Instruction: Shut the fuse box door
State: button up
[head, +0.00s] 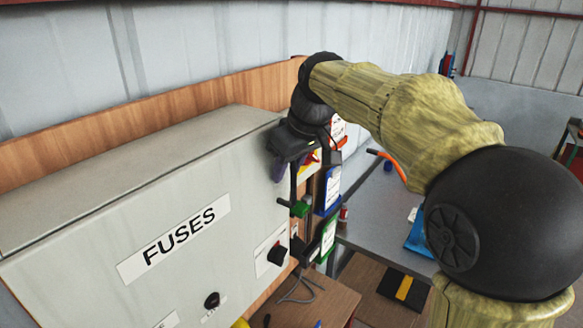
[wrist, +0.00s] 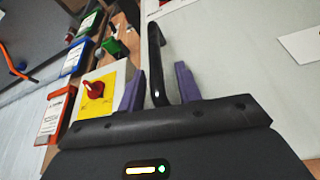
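The grey fuse box door (head: 120,225) carries a "FUSES" label and fills the lower left of the head view. Its pale face also shows on the right in the wrist view (wrist: 230,50). I cannot tell whether a gap remains along its edge. A black bar handle (wrist: 156,62) stands off the face near its edge. My gripper (wrist: 159,87) has two purple fingers, one on each side of the handle, with visible space on the left side. Contact with the right finger is unclear. In the head view my gripper (head: 283,165) is at the door's right edge, partly hiding the handle.
A red rotary switch (wrist: 94,88) on a yellow plate sits just left of my fingers in the wrist view. A grey table (head: 385,205) stands to the right.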

jog(key=shift+d, duration=0.1)
jog(key=shift+s+r, duration=0.25)
jog(key=shift+s, duration=0.05)
jog(key=v, duration=1.6)
jog(key=shift+w+d+r, duration=0.2)
jog(key=shift+r, duration=0.15)
jog(key=w+d+f+m+h+b, duration=0.1)
jog(key=d+f+m+b, duration=0.15)
jog(key=f, duration=1.05)
jog(key=w+d+f+m+h+b, duration=0.1)
jog(key=d+f+m+b, duration=0.15)
jog(key=f, duration=1.15)
jog(key=s+d+f+m+b, duration=0.1)
jog(key=s+d+f+m, duration=0.1)
jog(key=s+f, duration=0.5)
jog(key=s+d+f+m+h+b, duration=0.1)
jog(key=s+d+f, duration=0.4)
jog(key=f, duration=1)
jog(key=s+m, duration=0.1)
jog(key=s, duration=0.2)
jog(key=shift+g+b, duration=0.3)
jog(key=shift+b, duration=0.05)
